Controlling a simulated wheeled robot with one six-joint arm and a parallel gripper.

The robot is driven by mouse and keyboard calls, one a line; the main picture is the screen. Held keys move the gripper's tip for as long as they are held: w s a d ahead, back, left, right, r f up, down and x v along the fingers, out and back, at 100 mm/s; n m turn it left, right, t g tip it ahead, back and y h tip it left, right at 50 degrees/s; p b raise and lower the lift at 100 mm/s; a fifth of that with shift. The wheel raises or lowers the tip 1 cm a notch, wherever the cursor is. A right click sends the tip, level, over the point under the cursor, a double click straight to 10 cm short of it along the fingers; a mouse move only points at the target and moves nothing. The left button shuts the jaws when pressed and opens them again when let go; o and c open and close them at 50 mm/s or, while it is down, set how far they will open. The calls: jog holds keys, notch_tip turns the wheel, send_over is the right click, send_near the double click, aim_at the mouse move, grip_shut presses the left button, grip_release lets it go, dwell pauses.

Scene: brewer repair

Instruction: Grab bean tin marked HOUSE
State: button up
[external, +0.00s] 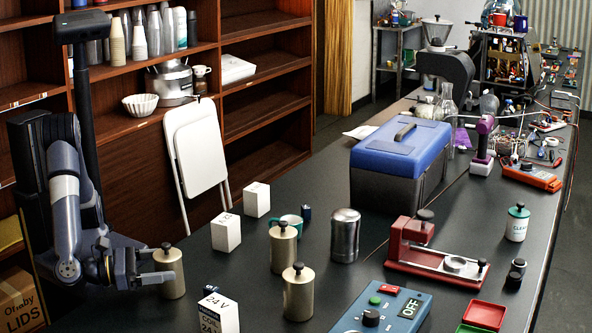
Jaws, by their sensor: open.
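Three brass-coloured tins with black knobs stand upright on the dark bench: a left tin (170,286), a middle tin (283,252) and a front tin (298,298). No lettering can be read on any of them, so I cannot tell which is marked HOUSE. My gripper (160,266) is open at the left tin, reaching in from the left. One finger shows across the tin's front and the other goes towards its far side. Whether either finger touches the tin cannot be told.
White boxes (226,233) stand behind the left tin, and a 24 V box (216,315) stands in front. A steel canister (345,236), a teal cup (291,221), a blue toolbox (388,170), a red press (432,262) and a blue switch box (385,312) stand further right.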

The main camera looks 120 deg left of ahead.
aim_at(181, 263)
jog(key=x, duration=0.3)
jog(key=shift+w+a+f, duration=0.1)
jog(key=shift+w+a, duration=0.05)
jog(key=shift+a, duration=0.15)
jog(key=c, duration=1.2)
